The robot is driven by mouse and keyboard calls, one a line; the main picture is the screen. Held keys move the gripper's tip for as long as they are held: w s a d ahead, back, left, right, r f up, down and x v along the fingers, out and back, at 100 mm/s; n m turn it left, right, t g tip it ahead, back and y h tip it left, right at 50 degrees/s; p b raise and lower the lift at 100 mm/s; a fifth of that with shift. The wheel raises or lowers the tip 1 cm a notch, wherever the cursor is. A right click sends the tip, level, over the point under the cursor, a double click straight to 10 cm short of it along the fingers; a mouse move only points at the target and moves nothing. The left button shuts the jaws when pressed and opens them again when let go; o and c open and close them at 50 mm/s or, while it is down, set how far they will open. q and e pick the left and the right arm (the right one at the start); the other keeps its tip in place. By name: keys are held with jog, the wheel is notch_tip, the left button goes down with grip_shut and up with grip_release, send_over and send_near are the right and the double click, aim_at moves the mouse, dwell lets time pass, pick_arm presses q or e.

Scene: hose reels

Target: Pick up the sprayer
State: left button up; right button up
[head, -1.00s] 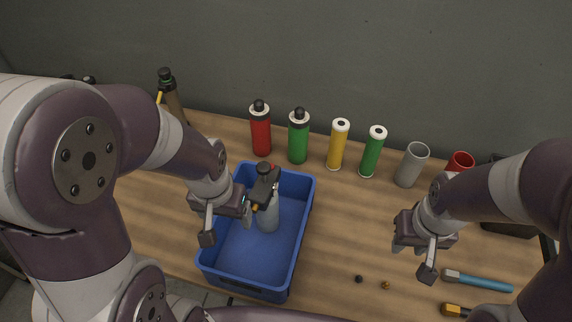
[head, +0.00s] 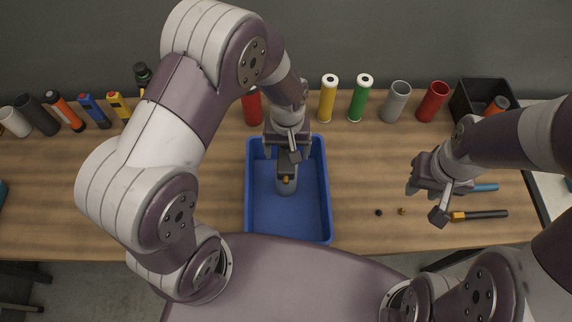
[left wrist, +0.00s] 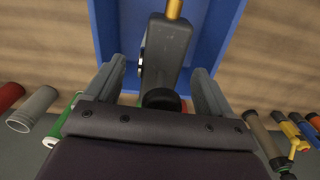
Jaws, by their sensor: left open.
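The sprayer (head: 286,186) stands in the blue crate, with a grey body, a dark head and an orange-yellow nozzle pointing toward the front. My left gripper (head: 286,152) is over the crate's back part, at the sprayer's head. In the left wrist view the dark sprayer head (left wrist: 166,55) lies between the two fingers of my open left gripper (left wrist: 160,77), with visible gaps. The lower body is hidden there. My right gripper (head: 424,200) hangs over the table to the right, away from the sprayer; its finger gap is unclear.
The blue crate (head: 327,205) has walls around the sprayer. Behind it stand a red bottle (head: 252,108), a yellow cylinder (head: 327,100), a green cylinder (head: 360,100) and cups.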

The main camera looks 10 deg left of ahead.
pick_arm(q)
jog(key=shift+w+f, duration=0.15)
jog(key=shift+f, duration=0.8)
jog(key=shift+r, duration=0.1)
grip_shut()
